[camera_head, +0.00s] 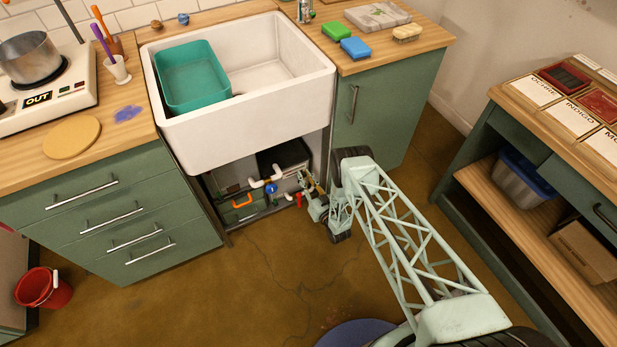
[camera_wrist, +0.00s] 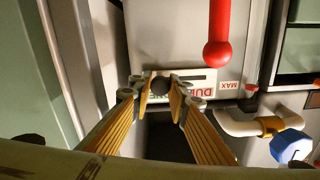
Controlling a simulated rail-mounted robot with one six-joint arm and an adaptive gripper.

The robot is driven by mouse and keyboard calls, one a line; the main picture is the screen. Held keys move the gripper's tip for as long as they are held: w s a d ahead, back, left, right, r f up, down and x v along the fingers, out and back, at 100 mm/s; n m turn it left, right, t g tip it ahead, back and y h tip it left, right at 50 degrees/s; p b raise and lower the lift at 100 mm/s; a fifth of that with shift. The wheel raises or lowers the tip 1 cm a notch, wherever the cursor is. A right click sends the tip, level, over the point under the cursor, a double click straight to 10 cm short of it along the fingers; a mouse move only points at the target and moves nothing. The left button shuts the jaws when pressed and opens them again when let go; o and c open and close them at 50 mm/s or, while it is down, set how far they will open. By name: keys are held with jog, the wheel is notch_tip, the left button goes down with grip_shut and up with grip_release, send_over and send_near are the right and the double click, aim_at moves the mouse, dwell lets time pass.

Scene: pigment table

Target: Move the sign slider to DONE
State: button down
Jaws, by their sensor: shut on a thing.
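In the wrist view, a small pale sign (camera_wrist: 203,76) sits on the grey unit under the sink. Letters that look like "DU" show on it, partly hidden by my fingers, so the full wording cannot be read. A dark round slider knob (camera_wrist: 159,86) stands at the sign. My gripper (camera_wrist: 160,92) is shut on this knob, with one yellow-sided finger on each side. In the head view, my gripper (camera_head: 308,187) reaches into the open space below the white sink (camera_head: 235,130). The sign and knob cannot be made out there.
A red lever (camera_wrist: 218,45) hangs close right of the sign, above a "MAX" label (camera_wrist: 230,85). White pipe (camera_wrist: 240,125) and a blue valve cap (camera_wrist: 291,146) lie further right. A cabinet side (camera_wrist: 68,60) is at left. The floor (camera_head: 270,270) before the sink is clear.

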jog(key=shift+w+d, duration=0.1)
jog(key=shift+d, duration=0.1)
jog(key=c, duration=2.5)
grip_release()
jog(key=shift+w+d, duration=0.1)
jog(key=shift+d, duration=0.05)
jog(key=v, duration=1.2)
